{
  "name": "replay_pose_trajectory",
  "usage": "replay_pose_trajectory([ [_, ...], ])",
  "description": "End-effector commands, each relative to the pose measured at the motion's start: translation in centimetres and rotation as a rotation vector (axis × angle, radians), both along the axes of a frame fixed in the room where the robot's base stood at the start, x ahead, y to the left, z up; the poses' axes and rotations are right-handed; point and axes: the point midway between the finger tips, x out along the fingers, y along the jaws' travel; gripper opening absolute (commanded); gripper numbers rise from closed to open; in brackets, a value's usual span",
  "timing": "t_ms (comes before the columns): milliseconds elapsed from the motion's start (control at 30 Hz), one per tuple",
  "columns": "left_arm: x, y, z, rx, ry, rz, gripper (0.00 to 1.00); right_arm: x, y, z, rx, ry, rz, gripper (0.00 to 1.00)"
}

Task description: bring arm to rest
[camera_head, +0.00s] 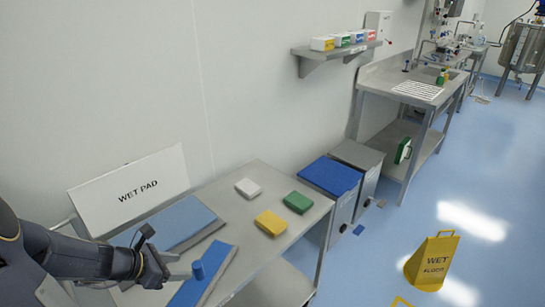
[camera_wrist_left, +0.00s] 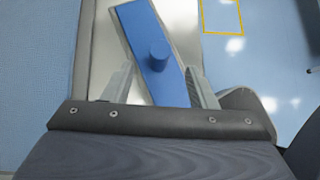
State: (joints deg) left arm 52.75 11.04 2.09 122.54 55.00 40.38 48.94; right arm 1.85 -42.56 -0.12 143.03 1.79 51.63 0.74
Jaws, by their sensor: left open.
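My left arm comes in from the left in the head view, over the near end of a steel table. My left gripper (camera_head: 184,270) is near a blue flat pad with a round knob (camera_head: 205,275). In the left wrist view the gripper (camera_wrist_left: 160,85) has its two fingers spread apart, and the blue pad (camera_wrist_left: 140,30) with its knob lies between and beyond them. Nothing is seen held. I cannot tell the exact gap between the fingers and the pad. My right gripper is not in view.
The steel table (camera_head: 260,180) also bears a light blue pad (camera_head: 178,222) and white (camera_head: 248,188), yellow (camera_head: 271,223) and green (camera_head: 298,202) blocks. A "WET PAD" sign (camera_head: 130,190) stands behind. Blue-lidded (camera_head: 331,176) and grey bins stand right. A yellow wet-floor sign (camera_head: 432,262) stands on open floor.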

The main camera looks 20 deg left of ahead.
Motion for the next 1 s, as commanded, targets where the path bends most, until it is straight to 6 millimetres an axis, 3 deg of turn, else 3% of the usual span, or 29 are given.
replay_pose_trajectory([
  [133,0.1,-1.4,1.3,0.055,-0.034,-0.092,0.52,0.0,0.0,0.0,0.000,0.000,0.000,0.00],
  [267,-0.6,-6.2,5.4,0.257,-0.160,-0.427,0.52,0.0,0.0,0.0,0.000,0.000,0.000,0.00],
  [400,-4.2,-12.4,9.8,0.596,-0.370,-0.947,0.52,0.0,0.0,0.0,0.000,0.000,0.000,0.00],
  [500,-7.5,-15.2,11.5,0.839,-0.516,-1.286,0.52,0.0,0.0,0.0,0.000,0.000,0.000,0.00],
  [700,-12.1,-17.0,12.3,1.218,-0.712,-1.736,0.52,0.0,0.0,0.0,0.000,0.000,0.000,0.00],
  [833,-13.1,-17.1,12.3,1.330,-0.758,-1.856,0.52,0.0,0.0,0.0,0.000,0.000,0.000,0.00],
  [1000,-13.3,-17.0,12.2,1.352,-0.765,-1.881,0.52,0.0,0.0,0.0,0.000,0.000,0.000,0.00],
])
